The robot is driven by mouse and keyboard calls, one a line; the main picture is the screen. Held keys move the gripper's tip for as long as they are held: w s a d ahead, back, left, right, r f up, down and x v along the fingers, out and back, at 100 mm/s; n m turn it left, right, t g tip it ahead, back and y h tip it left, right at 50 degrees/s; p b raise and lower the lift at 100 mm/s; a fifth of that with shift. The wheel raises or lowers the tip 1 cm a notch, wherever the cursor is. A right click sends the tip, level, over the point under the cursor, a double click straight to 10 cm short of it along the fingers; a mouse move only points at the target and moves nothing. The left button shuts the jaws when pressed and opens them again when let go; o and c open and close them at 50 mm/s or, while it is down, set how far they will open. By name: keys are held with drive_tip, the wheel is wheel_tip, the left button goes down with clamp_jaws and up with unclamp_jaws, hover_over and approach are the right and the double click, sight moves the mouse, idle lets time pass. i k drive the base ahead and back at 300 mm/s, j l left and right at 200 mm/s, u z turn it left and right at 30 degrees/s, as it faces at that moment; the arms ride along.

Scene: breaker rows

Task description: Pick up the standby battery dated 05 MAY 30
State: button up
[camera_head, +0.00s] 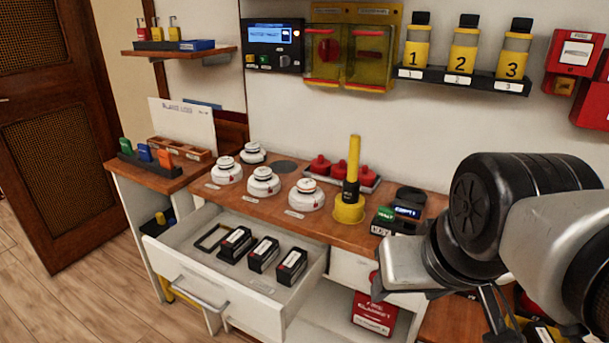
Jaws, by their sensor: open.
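Three black batteries with pale labels stand in a row in the open white drawer: a left one (236,243), a middle one (263,254) and a right one (291,266). Their dates are too small to read, so I cannot tell which is 05 MAY 30. A black empty-looking frame (212,237) lies to their left in the drawer (285,308). My gripper (435,298) is at the lower right, partly hidden by my own arm. It is open, apart from the batteries and to the right of the drawer.
White detectors (263,184) and a yellow upright tool (352,185) stand on the wooden counter (247,210) behind the drawer. A small black holder (400,212) is near my arm. A red fire blanket box (375,313) sits below. Space above the drawer is free.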

sight(291, 268)
drive_tip(key=u, duration=0.55)
drive_tip(key=i+j+z, duration=0.1)
drive_tip(key=j, duration=0.3)
drive_tip(key=i+j+z, duration=0.15)
drive_tip(key=j, duration=0.3)
drive_tip(key=i+j+z, duration=0.1)
drive_tip(key=j, duration=0.3)
drive_tip(key=i, duration=0.05)
